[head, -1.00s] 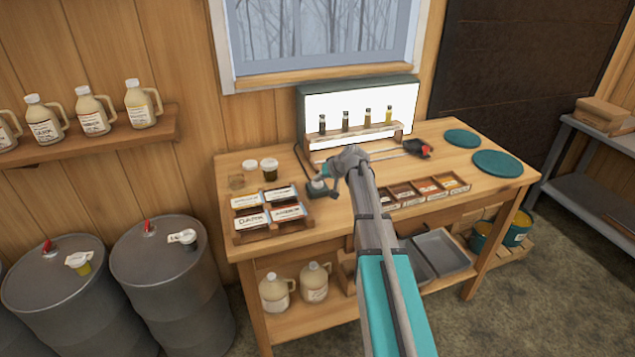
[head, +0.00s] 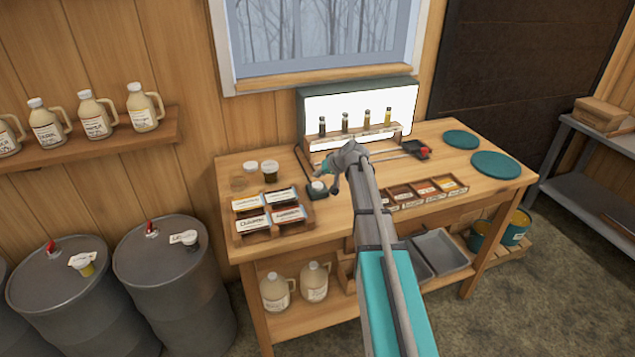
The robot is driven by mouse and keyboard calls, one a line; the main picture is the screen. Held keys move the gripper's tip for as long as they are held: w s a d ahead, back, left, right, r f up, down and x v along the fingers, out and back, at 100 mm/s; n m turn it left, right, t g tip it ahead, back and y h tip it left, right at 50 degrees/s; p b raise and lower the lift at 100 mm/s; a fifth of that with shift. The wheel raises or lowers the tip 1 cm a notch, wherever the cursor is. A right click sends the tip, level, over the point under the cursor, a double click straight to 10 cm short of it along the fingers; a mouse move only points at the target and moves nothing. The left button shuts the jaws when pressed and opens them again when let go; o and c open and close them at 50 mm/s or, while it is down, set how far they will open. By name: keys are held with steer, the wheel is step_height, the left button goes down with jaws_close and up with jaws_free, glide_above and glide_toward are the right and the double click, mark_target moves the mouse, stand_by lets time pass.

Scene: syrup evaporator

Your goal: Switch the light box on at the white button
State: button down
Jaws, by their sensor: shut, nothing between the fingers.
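The light box (head: 409,98) stands at the back of the wooden bench, and its front panel looks bright white. Several small sample bottles (head: 345,123) stand in a wooden rack before it. The white button (head: 318,186) sits on a small dark switch box (head: 314,194) on the bench, left of my arm. My gripper (head: 323,171) is shut and empty, with its tips just above and beside the button in the picture. A small gap seems to show between them. My wrist and arm hide part of the bench behind.
A label tray (head: 240,238) lies left of the switch box, with small jars (head: 269,171) behind it. A divided wooden tray (head: 464,188) and a dark scoop with a red part (head: 421,150) are right of my arm. Teal discs (head: 505,165) lie at the right end.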

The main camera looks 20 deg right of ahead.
mark_target(318, 185)
steer(key=shift+r+p, duration=1.95)
steer(key=shift+r, duration=0.3)
